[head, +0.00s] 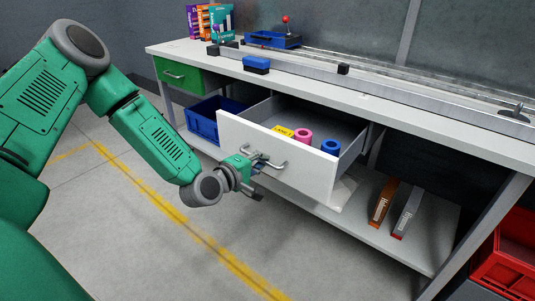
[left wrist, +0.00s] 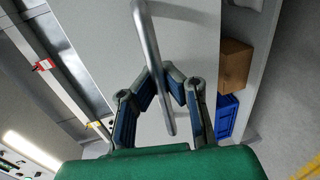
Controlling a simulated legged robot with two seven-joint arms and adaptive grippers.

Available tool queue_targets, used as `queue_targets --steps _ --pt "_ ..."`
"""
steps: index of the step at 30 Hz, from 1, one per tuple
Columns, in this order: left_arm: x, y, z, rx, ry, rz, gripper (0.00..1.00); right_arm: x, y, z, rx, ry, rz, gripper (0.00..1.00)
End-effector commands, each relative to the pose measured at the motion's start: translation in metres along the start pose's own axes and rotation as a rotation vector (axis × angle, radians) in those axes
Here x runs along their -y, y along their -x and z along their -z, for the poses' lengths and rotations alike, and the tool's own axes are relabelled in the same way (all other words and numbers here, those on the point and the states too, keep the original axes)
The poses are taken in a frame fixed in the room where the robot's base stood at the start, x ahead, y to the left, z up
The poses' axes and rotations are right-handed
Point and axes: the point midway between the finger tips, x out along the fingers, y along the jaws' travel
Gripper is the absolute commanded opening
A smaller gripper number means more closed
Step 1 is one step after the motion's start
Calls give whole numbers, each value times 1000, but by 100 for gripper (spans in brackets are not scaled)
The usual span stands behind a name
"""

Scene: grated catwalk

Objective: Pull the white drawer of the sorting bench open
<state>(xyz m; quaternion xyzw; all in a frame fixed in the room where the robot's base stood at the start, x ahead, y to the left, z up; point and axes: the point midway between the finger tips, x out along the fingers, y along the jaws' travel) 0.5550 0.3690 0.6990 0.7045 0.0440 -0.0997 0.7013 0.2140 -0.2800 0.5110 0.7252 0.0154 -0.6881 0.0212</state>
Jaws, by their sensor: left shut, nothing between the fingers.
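The white drawer (head: 310,168) of the sorting bench (head: 420,130) stands pulled out, and its inside shows from above. It holds a pink roll (head: 302,136), a blue roll (head: 330,147) and a yellow label (head: 283,131). A grey bar handle (head: 272,163) is on its front. My left gripper (head: 258,164) is at the left part of the handle. In the left wrist view, the handle bar (left wrist: 150,70) crosses in front of my left gripper (left wrist: 168,75), whose fingertips are close together. The gripper is shut, with nothing held between its fingers. My right gripper is not in view.
A green drawer (head: 180,76) is closed at the bench's left. A red crate (head: 508,255) is at the right. The floor in front is clear.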

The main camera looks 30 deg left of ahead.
Motion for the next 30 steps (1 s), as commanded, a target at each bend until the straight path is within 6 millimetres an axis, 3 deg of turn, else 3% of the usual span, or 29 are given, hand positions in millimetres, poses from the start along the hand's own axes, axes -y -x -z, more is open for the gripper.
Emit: queue_targets --steps 6,12,27,30 --pt "10 35 0 0 3 15 0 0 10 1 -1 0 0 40" --pt "14 53 0 0 1 13 0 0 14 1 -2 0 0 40" --pt "17 59 0 1 0 13 0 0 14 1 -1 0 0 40" --pt "17 59 0 1 0 12 31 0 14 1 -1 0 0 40"
